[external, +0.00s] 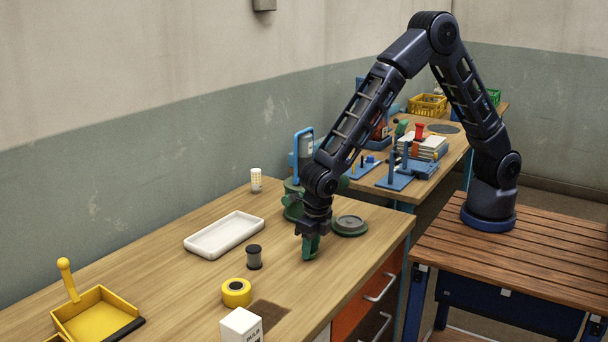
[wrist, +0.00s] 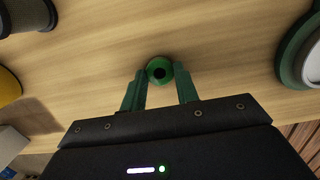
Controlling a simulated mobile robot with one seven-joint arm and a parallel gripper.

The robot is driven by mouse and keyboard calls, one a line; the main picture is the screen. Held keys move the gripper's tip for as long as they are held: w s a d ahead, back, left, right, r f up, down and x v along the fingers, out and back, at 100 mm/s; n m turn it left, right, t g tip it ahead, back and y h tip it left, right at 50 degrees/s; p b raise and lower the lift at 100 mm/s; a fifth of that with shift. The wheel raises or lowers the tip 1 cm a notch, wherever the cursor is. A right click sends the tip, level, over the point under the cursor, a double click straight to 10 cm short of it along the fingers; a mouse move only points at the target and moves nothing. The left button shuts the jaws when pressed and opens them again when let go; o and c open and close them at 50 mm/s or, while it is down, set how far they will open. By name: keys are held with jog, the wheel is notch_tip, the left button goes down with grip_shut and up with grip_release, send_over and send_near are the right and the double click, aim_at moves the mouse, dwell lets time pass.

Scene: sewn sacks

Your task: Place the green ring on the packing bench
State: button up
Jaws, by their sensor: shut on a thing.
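The green ring (wrist: 160,60) shows in the wrist view as a small round green piece with a dark centre. It sits between the two fingertips of my gripper (wrist: 160,76), which is shut on it. In the external view my gripper (external: 309,246) points down, low over the right part of the wooden bench (external: 190,286). Its green fingers hide the ring there, and I cannot tell whether the ring touches the wood.
A grey-green round dish (external: 349,226) lies just right of my gripper. A dark spool (external: 254,257), yellow tape roll (external: 236,292), white tray (external: 224,235) and white box (external: 241,326) stand to the left. The bench's front edge is near.

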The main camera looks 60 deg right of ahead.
jog(key=shift+f, duration=0.15)
jog(key=o, duration=0.9)
jog(key=shift+f, duration=0.1)
jog(key=shift+o, duration=0.2)
notch_tip(320, 180, up, 12)
jog(key=s, duration=0.1)
jog(key=shift+s, duration=0.25)
